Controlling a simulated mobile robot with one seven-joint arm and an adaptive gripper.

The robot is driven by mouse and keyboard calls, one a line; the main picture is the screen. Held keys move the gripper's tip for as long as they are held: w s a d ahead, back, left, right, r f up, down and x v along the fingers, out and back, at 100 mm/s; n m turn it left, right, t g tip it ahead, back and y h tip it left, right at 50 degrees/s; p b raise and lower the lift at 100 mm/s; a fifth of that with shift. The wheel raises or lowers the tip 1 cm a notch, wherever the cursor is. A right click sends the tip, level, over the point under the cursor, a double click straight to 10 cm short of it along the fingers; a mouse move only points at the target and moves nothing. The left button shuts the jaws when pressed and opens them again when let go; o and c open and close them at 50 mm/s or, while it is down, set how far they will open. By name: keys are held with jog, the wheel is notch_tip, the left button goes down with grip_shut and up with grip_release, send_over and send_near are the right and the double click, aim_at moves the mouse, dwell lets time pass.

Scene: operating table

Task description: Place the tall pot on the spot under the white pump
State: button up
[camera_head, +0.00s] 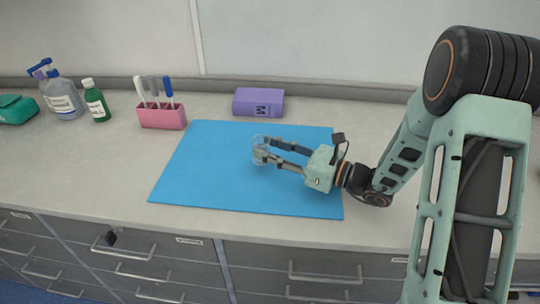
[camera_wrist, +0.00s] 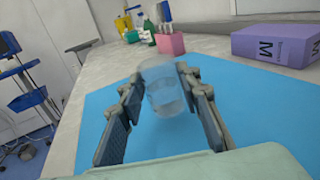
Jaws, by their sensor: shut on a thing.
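A clear, see-through pot (camera_head: 259,152) stands upright between the fingers of my gripper (camera_head: 267,150), over the middle of the blue mat. My gripper is shut on it, with one finger on each side. In the wrist view the pot (camera_wrist: 164,90) shows between the fingertips (camera_wrist: 160,85). I cannot tell whether its base touches the mat. No white pump is clear to me; a clear bottle (camera_head: 64,100) with a blue pump head stands at the far left of the counter. I see no marked spot.
The blue mat (camera_head: 190,185) is otherwise bare. Behind it are a purple box (camera_head: 258,102) and a pink holder (camera_head: 162,118) with several upright tools. A green bottle (camera_head: 95,100) and a green case (camera_head: 16,110) are at the left. The counter (camera_head: 110,165) left of the mat is clear.

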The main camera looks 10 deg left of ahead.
notch_tip(320, 180, down, 2)
jog(key=shift+f, duration=0.1)
